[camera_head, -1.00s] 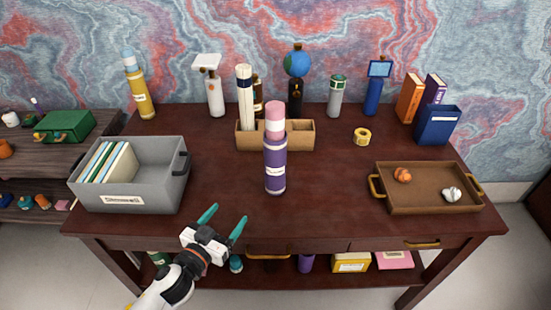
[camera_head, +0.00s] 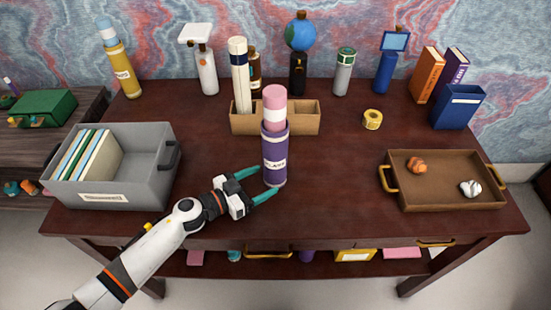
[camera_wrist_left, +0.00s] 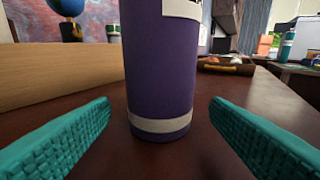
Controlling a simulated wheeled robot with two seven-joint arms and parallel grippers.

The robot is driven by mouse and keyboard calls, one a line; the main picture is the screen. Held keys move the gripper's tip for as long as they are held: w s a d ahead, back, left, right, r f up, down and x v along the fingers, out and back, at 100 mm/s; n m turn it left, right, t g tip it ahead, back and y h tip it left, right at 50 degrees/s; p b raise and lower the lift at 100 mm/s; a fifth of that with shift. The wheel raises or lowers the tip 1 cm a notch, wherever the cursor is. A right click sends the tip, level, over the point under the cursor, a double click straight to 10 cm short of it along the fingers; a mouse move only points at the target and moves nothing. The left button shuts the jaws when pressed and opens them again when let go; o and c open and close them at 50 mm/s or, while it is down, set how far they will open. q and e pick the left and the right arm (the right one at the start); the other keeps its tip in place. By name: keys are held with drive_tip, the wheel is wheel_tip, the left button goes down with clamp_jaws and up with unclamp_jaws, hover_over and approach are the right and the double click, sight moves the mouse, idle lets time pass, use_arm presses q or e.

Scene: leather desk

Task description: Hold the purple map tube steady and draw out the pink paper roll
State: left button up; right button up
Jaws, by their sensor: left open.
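The purple map tube (camera_head: 275,154) stands upright on the desk, with a white label and a pale band near its base. The pink paper roll (camera_head: 274,103) sticks out of its top, pink above and white below. My left gripper (camera_head: 263,184) is open, low at the tube's left side. In the left wrist view the tube (camera_wrist_left: 160,70) stands between and beyond the two teal fingers (camera_wrist_left: 158,135), with a gap on each side. The roll is out of that view. My right gripper is not in view.
A wooden organizer (camera_head: 305,117) stands close behind the tube. A grey bin (camera_head: 150,185) with folders is at left. A brown tray (camera_head: 445,165) with two crumpled balls is at right. The desk between tube and tray is clear.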

sight(265, 179)
use_arm(q)
drive_tip(key=shift+p+x, duration=0.35)
drive_tip(key=shift+x, duration=0.8)
drive_tip(key=shift+w+d, duration=0.2)
drive_tip(key=shift+d, duration=0.1)
drive_tip(key=shift+w+d, duration=0.2)
drive_tip(key=shift+d, duration=0.1)
drive_tip(key=c, duration=0.7)
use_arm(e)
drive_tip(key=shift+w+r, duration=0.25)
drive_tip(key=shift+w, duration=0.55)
use_arm(q)
drive_tip(key=shift+o, duration=0.2)
